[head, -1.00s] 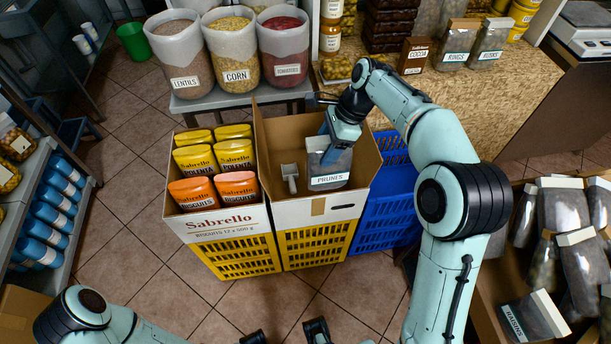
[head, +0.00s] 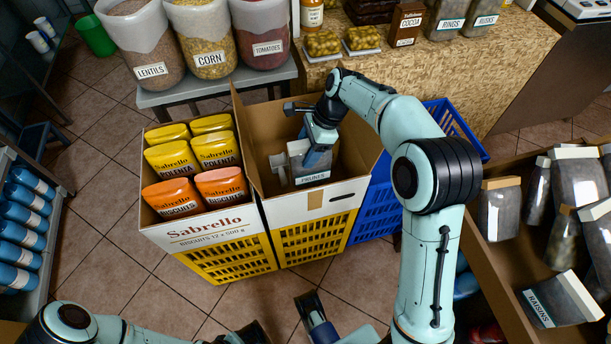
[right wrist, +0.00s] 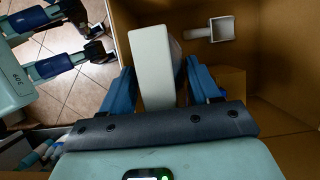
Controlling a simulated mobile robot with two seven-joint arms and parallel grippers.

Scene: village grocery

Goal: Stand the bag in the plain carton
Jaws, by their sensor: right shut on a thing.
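The bag (head: 307,163) is grey with a pale top band and a label reading PRUNES. It is roughly upright inside the plain carton (head: 329,197), toward the front wall. My right gripper (head: 319,148) reaches down into the carton and is shut on the bag's top. In the right wrist view the bag's pale top (right wrist: 152,65) sits between the two blue fingers. Whether the bag's base touches the carton floor is hidden. My left gripper (head: 283,322) is empty at the bottom of the head view, its fingers apart.
A small pale scoop (head: 279,167) lies in the carton left of the bag. The Sabrello carton (head: 213,228), full of yellow and orange packs, stands directly left. Yellow crates (head: 318,240) are below, a blue crate (head: 377,212) right. Open carton flaps rise around the bag.

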